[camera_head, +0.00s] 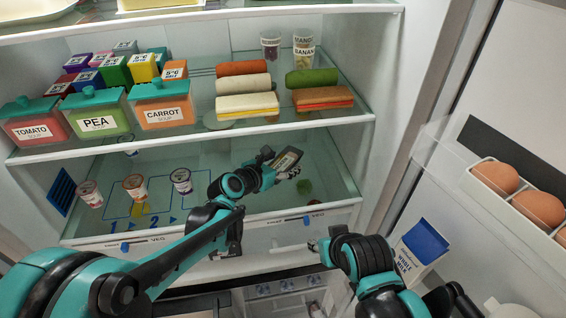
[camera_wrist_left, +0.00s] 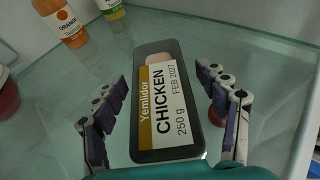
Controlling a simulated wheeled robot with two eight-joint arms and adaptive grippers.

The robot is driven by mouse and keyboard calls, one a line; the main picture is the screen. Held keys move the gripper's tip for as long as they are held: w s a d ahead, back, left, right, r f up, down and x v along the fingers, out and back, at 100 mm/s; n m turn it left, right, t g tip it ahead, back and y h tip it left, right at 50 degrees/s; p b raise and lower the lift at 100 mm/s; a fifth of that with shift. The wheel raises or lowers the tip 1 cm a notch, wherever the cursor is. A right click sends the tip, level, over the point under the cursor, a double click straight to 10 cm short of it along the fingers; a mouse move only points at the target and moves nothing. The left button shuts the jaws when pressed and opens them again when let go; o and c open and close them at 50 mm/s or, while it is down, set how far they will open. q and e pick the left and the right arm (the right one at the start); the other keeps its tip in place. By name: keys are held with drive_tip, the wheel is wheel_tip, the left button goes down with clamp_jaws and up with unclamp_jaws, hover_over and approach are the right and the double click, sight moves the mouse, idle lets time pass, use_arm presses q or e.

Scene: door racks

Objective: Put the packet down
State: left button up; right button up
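The packet (camera_wrist_left: 165,105) is a dark tray with a white and mustard "CHICKEN" label. In the left wrist view it lies between the fingers of my left gripper (camera_wrist_left: 168,95), which stand apart with a gap on both sides. In the head view the packet (camera_head: 287,160) is at the end of my left gripper (camera_head: 281,166), over the lower glass shelf (camera_head: 240,202) of the fridge. I cannot tell for sure whether it rests on the glass. My right gripper (camera_head: 318,245) is in front of the drawer edge; its fingers are too small to read.
Small cups (camera_head: 134,187) stand on the shelf's marked left part. A red-brown round item (camera_wrist_left: 217,115) is close to the right finger. Bottles (camera_wrist_left: 62,22) stand behind. Soup tubs (camera_head: 96,112) and sandwiches (camera_head: 247,105) fill the shelf above. A milk carton (camera_head: 420,250) and eggs (camera_head: 495,177) are in the door.

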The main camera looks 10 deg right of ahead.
use_arm(q)
drive_tip(key=shift+r, duration=0.1)
drive_tip(key=shift+s+a+r, duration=0.1)
drive_tip(key=shift+a+r, duration=0.05)
drive_tip(key=shift+r, duration=0.05)
drive_tip(key=p+v, duration=0.3)
drive_tip(key=v, duration=0.8)
drive_tip(key=shift+s+a+r, duration=0.1)
drive_tip(key=shift+s+a, duration=0.1)
drive_tip(key=shift+s, duration=0.05)
drive_tip(key=s+a+m, duration=0.1)
drive_tip(key=m, duration=0.1)
drive_tip(key=s+a+m+y, duration=0.1)
drive_tip(key=a+m, duration=0.1)
drive_tip(key=m, duration=0.1)
drive_tip(key=s+a+m+y, duration=0.1)
drive_tip(key=s+a+m, duration=0.1)
drive_tip(key=shift+a+f+g, duration=0.15)
drive_tip(key=shift+f+g, duration=0.25)
drive_tip(key=s+a+f+m+g+y, duration=0.1)
drive_tip(key=s+a+f+m+y, duration=0.3)
drive_tip(key=s+a+m, duration=1)
drive_tip(key=a+m+y, duration=0.3)
drive_tip(key=m, duration=0.3)
drive_tip(key=shift+f+g+y, duration=0.15)
drive_tip(key=shift+g+y, duration=0.15)
drive_tip(key=shift+g, duration=0.1)
drive_tip(key=shift+a, duration=0.1)
